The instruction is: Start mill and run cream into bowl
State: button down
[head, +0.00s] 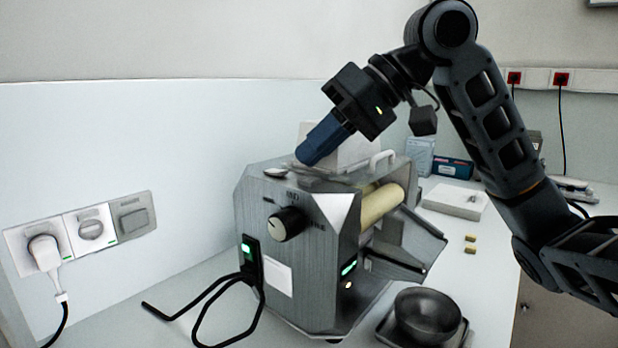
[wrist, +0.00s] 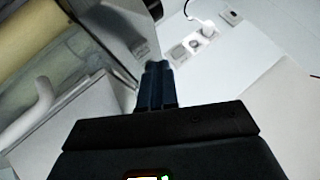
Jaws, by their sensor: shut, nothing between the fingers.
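The mill (head: 325,235) is a grey metal machine with a cream-coloured roller (head: 381,204), a black dial (head: 289,223) on its front panel and a green-lit rocker switch (head: 247,248). A green light also shows on its right side. A metal chute (head: 400,262) slopes from the rollers. A dark metal bowl (head: 427,314) stands on a tray below the chute. My gripper (head: 303,158) is shut and empty above the mill's top. In the wrist view my gripper (wrist: 157,68) points past the mill's top edge, with the roller (wrist: 40,62) at the left.
A wall socket panel (head: 80,232) holds a white plug at the left.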

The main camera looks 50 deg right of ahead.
aim_at(316, 178)
jog(key=shift+f, duration=0.15)
jog(key=shift+f, duration=0.3)
jog(key=shift+f, duration=0.35)
dwell(1.1)
jog(key=shift+r, duration=0.15)
jog(key=shift+r+p, duration=0.6)
jog(key=shift+r, duration=0.05)
notch_tip(316, 178, up, 5)
jog(key=p, duration=0.5)
jog(key=shift+s, duration=0.1)
dwell(0.9)
